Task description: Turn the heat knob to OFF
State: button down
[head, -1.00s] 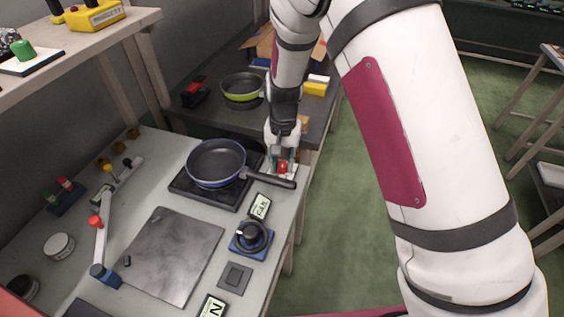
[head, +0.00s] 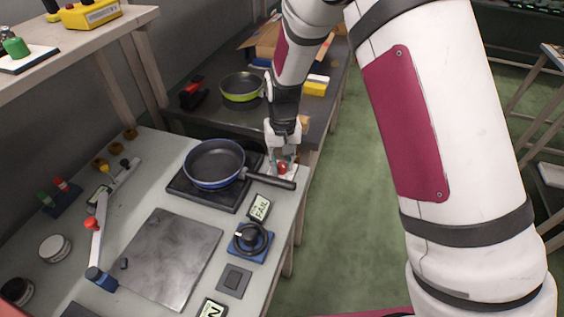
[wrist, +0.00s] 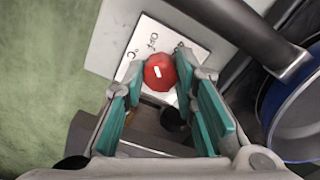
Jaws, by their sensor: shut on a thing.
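The heat knob (wrist: 160,72) is a red round knob with a white mark on its face, on a white plate (wrist: 150,38) with dark lettering partly hidden by my fingers. In the head view the red knob (head: 283,168) shows at the table edge, right of the pan. My gripper (wrist: 161,75) is shut on the knob, with one teal-padded finger on each side. It also shows in the head view (head: 283,163), reaching down to the knob. The mark points roughly toward the middle lettering, but I cannot read the setting surely.
A blue pan (head: 214,163) sits on a dark burner plate (head: 206,193), its handle (head: 272,181) passing close to my gripper. A small display (head: 260,207) appears to read FAIL. A blue-based black wheel (head: 250,239) stands nearer. A green pan (head: 241,88) is on the far table.

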jog(key=c, duration=1.3)
grip_release()
notch_tip(320, 180, up, 12)
jog(key=shift+d, duration=0.1)
notch_tip(320, 180, up, 8)
send_over(283, 165)
jog(key=s+d, duration=0.5)
jog(key=s+d+r+t, duration=0.2)
jog(key=s+d+r, duration=0.25)
jog(key=s, duration=0.25)
jog(key=s+d+r+t, duration=0.1)
jog(key=s+d+r, duration=0.2)
jog(key=s+r, duration=0.3)
jog(key=s+d+f+m+t+p, duration=0.1)
jog(key=s+d+f, duration=0.1)
jog(key=s, duration=0.9)
jog(key=shift+d, duration=0.5)
